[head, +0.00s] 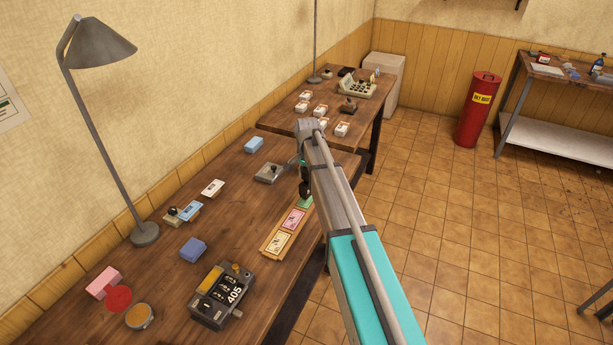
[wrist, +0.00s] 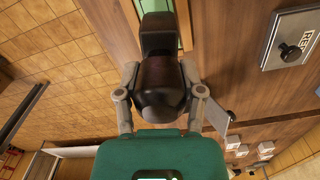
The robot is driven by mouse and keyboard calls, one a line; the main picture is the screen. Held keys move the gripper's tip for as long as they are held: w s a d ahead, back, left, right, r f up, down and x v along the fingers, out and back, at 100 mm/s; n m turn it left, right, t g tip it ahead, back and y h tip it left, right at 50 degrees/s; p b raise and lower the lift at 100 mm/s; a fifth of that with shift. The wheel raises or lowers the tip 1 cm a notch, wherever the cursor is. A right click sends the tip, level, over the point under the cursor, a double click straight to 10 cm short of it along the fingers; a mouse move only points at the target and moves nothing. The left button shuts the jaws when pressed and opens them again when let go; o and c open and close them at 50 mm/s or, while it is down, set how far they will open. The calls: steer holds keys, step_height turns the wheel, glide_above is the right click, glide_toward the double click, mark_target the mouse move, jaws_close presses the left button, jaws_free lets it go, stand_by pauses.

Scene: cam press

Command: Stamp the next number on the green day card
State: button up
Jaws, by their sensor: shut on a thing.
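My gripper (wrist: 162,92) is shut on a dark stamp with a rounded black handle (wrist: 160,75), seen from above in the wrist view. In the head view the black stamp (head: 305,187) hangs below my arm's end, at the far end of a wooden card tray (head: 266,250). The green day card (head: 307,202) lies in that tray beside a pink card (head: 293,220) and a cream card (head: 280,243); my arm partly covers it. A green strip shows past the stamp in the wrist view (wrist: 185,25). Whether the stamp touches the card is hidden.
A grey block with a black knob (head: 269,173) stands left of the stamp. A dark machine reading 405 (head: 222,295) is near the front.

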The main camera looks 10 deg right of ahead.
steer(key=shift+f+b, duration=0.35)
steer(key=shift+f, duration=0.2)
steer(key=shift+f+b, duration=0.5)
steer(key=shift+b, duration=0.1)
stand_by(2.5)
steer(key=shift+r, duration=0.15)
steer(key=shift+r+p, duration=3.35)
steer(key=shift+p, duration=0.2)
steer(key=shift+f, duration=0.1)
